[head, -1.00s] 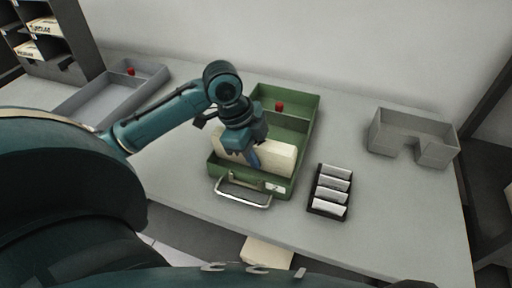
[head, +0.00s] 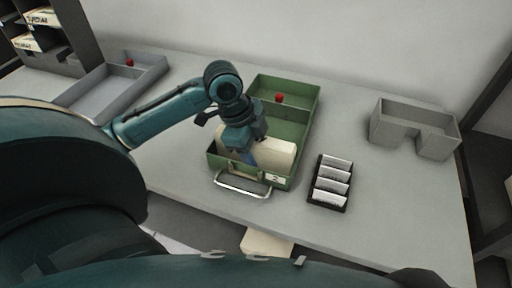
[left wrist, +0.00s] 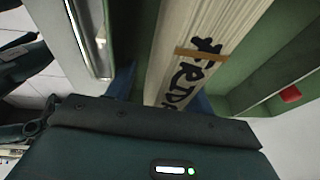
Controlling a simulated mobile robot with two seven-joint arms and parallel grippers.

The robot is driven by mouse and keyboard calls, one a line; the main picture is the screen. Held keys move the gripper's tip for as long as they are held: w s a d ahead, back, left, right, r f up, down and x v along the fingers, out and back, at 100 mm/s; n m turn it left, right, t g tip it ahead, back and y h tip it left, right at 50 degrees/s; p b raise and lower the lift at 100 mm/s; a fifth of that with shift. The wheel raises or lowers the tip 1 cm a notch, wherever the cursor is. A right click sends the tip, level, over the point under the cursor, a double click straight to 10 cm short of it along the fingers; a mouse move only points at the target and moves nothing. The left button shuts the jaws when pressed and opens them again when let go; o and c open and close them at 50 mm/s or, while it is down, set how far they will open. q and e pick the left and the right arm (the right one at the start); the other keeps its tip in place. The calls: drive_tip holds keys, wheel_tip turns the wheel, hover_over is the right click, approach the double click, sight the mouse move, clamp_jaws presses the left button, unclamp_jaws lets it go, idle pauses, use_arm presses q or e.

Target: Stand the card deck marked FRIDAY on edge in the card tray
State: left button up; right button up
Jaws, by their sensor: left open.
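The card deck marked FRIDAY (head: 277,152) is a cream block inside the front part of the green card tray (head: 310,115). In the left wrist view, the deck (left wrist: 200,45) shows its card edges facing up, with dark handwriting and a brown band across it. It appears to stand on edge. My left gripper (head: 247,160) points down over the deck, partly hiding it in the head view. Its blue fingers (left wrist: 163,92) are open, one on each side of the deck; contact cannot be told. My right gripper is not in view.
A black rack of white cards (head: 331,183) stands right of the green tray. A grey open-fronted box (head: 415,128) is further right. A grey tray (head: 112,90) and a dark shelf unit (head: 65,60) are at left. A metal handle (head: 242,188) sticks out at the tray's front.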

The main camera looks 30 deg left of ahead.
use_arm(q)
drive_tip(key=p+v, duration=0.1)
drive_tip(key=v, duration=1.2)
idle(0.4)
